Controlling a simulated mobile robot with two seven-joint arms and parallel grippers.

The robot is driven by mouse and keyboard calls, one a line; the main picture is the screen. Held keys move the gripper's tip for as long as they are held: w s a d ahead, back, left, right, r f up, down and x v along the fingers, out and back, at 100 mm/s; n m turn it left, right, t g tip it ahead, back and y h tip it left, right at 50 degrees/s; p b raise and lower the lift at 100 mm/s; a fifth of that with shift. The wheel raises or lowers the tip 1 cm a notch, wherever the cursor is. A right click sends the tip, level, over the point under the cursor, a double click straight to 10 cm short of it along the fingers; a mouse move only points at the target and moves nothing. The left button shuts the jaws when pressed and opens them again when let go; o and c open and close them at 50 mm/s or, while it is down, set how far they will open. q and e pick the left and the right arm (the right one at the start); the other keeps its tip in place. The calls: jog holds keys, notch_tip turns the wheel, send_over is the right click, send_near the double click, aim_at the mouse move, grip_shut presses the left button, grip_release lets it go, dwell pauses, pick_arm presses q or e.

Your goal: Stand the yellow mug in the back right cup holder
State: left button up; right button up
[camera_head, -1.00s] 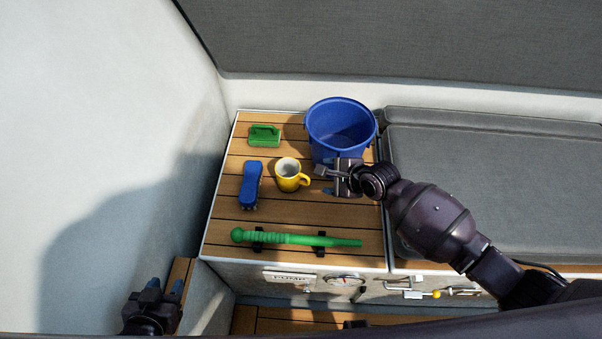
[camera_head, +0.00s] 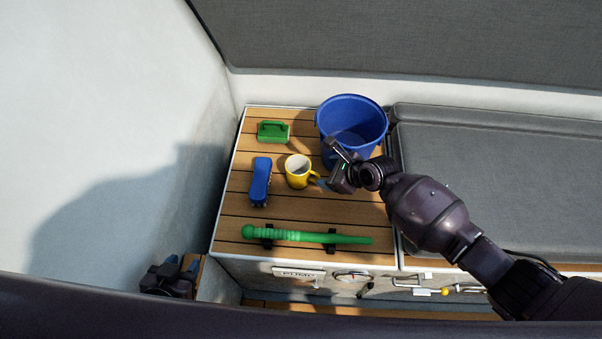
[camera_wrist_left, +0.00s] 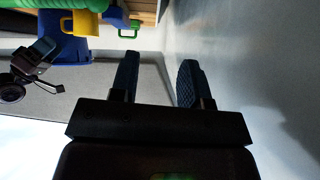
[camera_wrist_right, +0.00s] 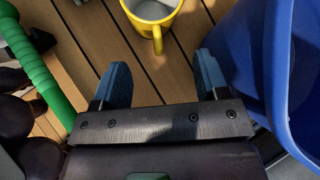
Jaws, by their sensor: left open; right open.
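The yellow mug (camera_head: 298,172) stands upright on the wooden slatted top, its handle turned to the lower right. In the right wrist view the mug (camera_wrist_right: 150,12) shows at the top edge, its handle pointing between my fingers. My right gripper (camera_head: 330,168) is open and empty, just right of the mug; in the right wrist view its fingertips (camera_wrist_right: 158,75) are spread, short of the handle. My left gripper (camera_head: 182,264) is open and empty, low at the left, away from the mug; its fingers (camera_wrist_left: 160,75) point into free space. I cannot make out a cup holder in any view.
A blue bucket (camera_head: 350,112) stands close behind my right gripper. A blue object (camera_head: 260,182) lies left of the mug, a green-handled block (camera_head: 273,132) behind it. A green bar (camera_head: 305,235) lies along the front. A grey cushion (camera_head: 490,170) is at the right.

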aim_at(317, 174)
jog(key=x, duration=0.2)
jog(key=b+x, duration=0.1)
jog(key=x, duration=0.1)
jog(key=b+x, duration=0.1)
jog(key=x, duration=0.1)
jog(key=shift+s+f, duration=0.25)
jog(key=shift+w+a+f+b, duration=0.1)
jog(key=shift+w+f+b, duration=0.05)
jog(key=shift+b, duration=0.15)
jog(key=shift+w+a, duration=0.1)
jog(key=shift+c, duration=0.5)
jog(key=c, duration=0.5)
grip_shut()
pick_arm(q)
jog(key=shift+w+d+f, duration=0.1)
jog(key=shift+f, duration=1)
